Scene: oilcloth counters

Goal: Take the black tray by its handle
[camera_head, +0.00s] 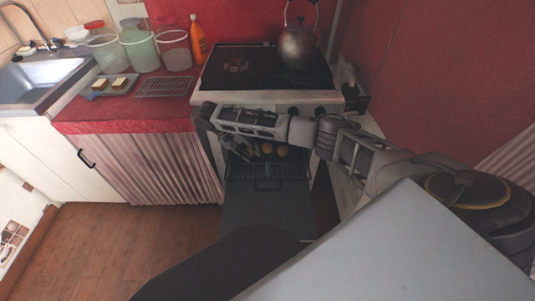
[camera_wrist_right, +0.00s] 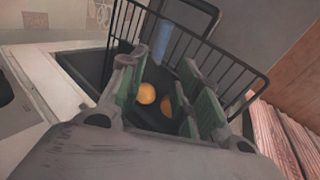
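The black tray (camera_wrist_right: 163,82) is a dark surface with round golden pieces on it, low in the open oven. Its edges are hard to make out, and I cannot clearly tell its handle. In the head view the golden pieces (camera_head: 267,149) show just below my right forearm. My right gripper (camera_head: 243,153) reaches down at the oven opening, partly hidden by its own arm. In the right wrist view its green-padded fingers (camera_wrist_right: 158,98) are spread, with golden pieces visible between and below them and nothing gripped. My left gripper is not in view.
The oven door (camera_head: 265,210) hangs open below the stove. A black wire rack (camera_wrist_right: 215,60) stands close beyond the fingers. A kettle (camera_head: 298,45) is on the hob (camera_head: 250,70). Jars, an orange bottle (camera_head: 198,40) and a cooling rack (camera_head: 165,87) are on the red counter.

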